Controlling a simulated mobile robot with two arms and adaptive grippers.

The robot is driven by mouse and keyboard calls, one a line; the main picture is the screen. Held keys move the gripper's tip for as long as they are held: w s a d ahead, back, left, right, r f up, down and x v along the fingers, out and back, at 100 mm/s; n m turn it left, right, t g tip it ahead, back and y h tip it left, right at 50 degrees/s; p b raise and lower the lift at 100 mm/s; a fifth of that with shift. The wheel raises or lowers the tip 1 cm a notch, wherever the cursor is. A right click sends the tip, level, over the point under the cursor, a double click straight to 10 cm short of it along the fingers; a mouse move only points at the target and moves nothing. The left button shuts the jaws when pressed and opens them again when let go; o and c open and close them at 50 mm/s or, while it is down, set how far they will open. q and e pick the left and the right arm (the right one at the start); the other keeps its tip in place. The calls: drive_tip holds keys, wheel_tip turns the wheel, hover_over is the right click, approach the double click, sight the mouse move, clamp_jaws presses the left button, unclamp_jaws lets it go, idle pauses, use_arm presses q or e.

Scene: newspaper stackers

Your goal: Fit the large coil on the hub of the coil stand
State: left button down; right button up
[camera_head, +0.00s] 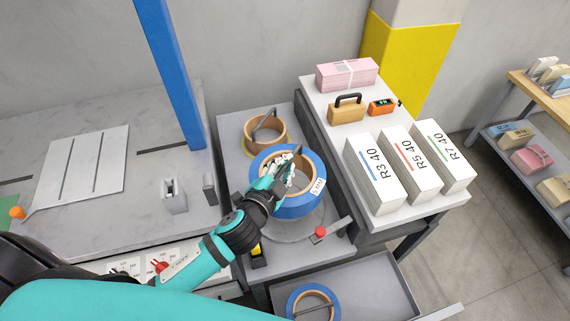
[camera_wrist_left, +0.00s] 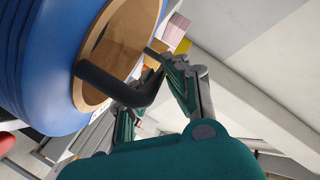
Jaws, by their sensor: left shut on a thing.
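The large coil (camera_head: 312,170) is a thick blue ring with a tan core and a white label on its near right side. It also fills the left of the left wrist view (camera_wrist_left: 40,60). My left gripper (camera_head: 285,175) is at the coil's core, shut on the dark bent handle (camera_wrist_left: 118,88) that crosses the core. The coil stand (camera_head: 318,222) shows as a pale round plate, partly covered by the coil. The coil appears above the plate, overlapping its far part. The hub is hidden, so I cannot tell whether the coil touches it. My right gripper is not in view.
A tan-cored coil (camera_head: 276,134) stands behind. Another blue coil (camera_head: 293,301) lies in a grey tray (camera_head: 375,290) at the front. A red knob (camera_head: 320,232) is beside the plate. White packs (camera_head: 374,174) line the right bench. A blue post (camera_head: 172,75) rises at the left.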

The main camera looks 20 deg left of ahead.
use_arm(q)
drive_tip(key=shift+w+r, duration=0.1)
drive_tip(key=shift+r, duration=0.2)
drive_tip(key=shift+f+b, duration=2)
drive_tip(key=shift+f, duration=0.75)
drive_tip(key=shift+f+b, duration=2.15)
drive_tip(key=shift+f, duration=0.55)
